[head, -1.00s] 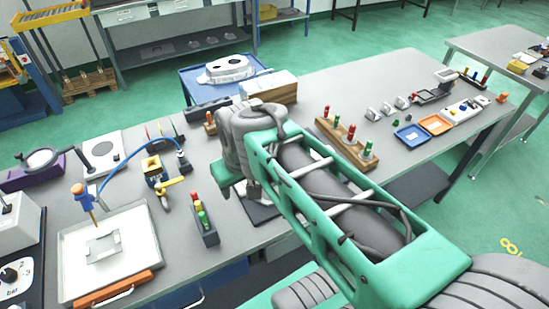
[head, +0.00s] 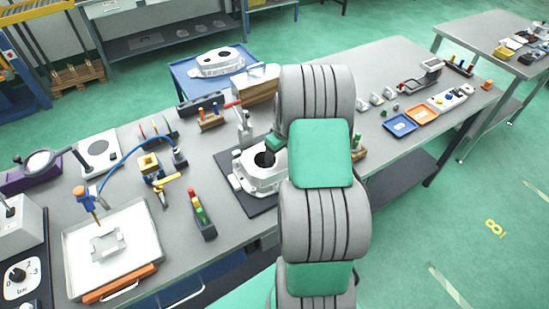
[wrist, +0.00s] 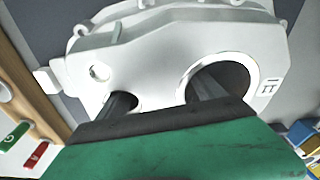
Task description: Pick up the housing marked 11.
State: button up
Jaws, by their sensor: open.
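A pale cast housing (head: 262,178) sits on a dark mat (head: 262,204) on the long grey bench in the head view. In the wrist view the housing (wrist: 140,62) fills the upper part, with a small hole on the left and a large bore on the right. A tag (wrist: 268,88) beside the bore looks like 11, turned over. My gripper (wrist: 165,95) is open, one dark finger at each opening; I cannot tell how deep the fingers reach. In the head view its green body (head: 274,143) is over the housing, and my arm covers the right side.
A second housing (head: 219,62) stands on a blue cart behind the bench. A wooden block (head: 258,84) and a rack of coloured pegs (head: 202,215) flank the mat. A white tray (head: 72,262) is at the front left. Blue and orange trays (head: 400,126) lie at the right.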

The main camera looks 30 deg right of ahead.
jog(key=shift+c, duration=0.5)
grip_shut()
dwell(0.4)
jog(key=shift+w, duration=0.1)
dwell(0.3)
